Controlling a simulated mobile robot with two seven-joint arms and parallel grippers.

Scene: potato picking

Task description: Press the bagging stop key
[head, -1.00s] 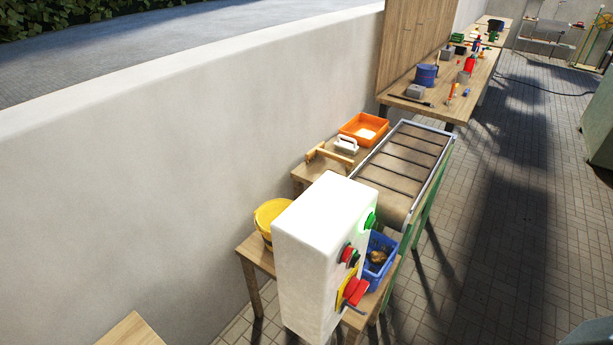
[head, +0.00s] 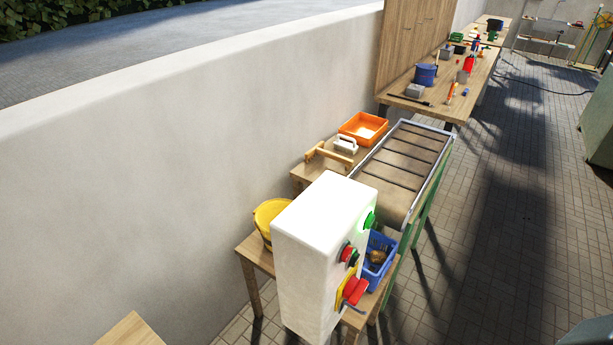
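A white control box (head: 318,255) stands in the lower middle, its key side turned to the right and seen at a steep angle. A green key (head: 369,220) sits at the top of that side, with a green glow around it. A red round key (head: 346,253) sits lower, with a smaller dark green part beside it. Below is a red rotary handle (head: 355,290) on a yellow plate (head: 343,299). Labels are not readable, so I cannot tell for sure which is the bagging stop key. Neither gripper is in view.
A slatted conveyor (head: 403,165) on green legs runs behind the box. A blue crate (head: 381,268) with brown potatoes stands at its near end. A yellow bucket (head: 267,214) and orange tray (head: 364,128) sit on wooden tables. Paved floor (head: 505,230) on the right is open.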

